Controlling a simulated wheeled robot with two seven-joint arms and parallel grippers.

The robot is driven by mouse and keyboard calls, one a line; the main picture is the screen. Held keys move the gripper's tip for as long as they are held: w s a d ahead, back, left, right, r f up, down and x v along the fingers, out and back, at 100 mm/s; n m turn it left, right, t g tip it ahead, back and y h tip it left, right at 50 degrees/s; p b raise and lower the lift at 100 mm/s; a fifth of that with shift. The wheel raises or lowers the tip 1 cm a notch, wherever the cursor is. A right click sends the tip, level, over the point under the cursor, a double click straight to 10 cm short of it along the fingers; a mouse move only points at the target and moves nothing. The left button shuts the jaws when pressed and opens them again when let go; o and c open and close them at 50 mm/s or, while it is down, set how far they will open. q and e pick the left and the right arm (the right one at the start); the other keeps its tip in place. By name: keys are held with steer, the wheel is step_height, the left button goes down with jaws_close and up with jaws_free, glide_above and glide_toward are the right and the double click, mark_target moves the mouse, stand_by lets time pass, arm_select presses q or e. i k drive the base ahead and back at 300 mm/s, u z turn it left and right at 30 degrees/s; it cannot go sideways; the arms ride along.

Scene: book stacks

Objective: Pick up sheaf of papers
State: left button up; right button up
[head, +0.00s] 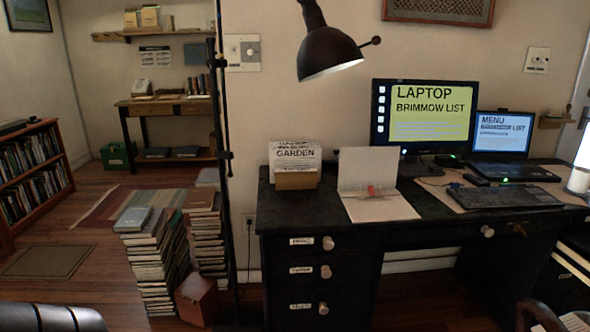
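Two paper items on the black desk (330,225) could be the sheaf of papers, and I cannot tell which is meant. One is a stack of printed sheets headed "GARDEN" (297,152), standing upright in a small tan holder (296,181) at the desk's left end. The other is an open pale folder or pad (382,208) just right of it, with its back part raised and a small reddish thing on it. Neither of my grippers shows in the head view.
A monitor (424,112), a laptop (502,135) and a keyboard (490,196) fill the desk's right side. A black lamp (328,50) hangs above. A thin dark pole (223,130) and tall book stacks (150,265) stand left of the desk. A bookshelf (35,170) is farther left.

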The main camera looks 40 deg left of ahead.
mark_target(281, 157)
steer(key=u, duration=0.7)
steer(key=i, duration=0.8)
steer(key=u, duration=0.55)
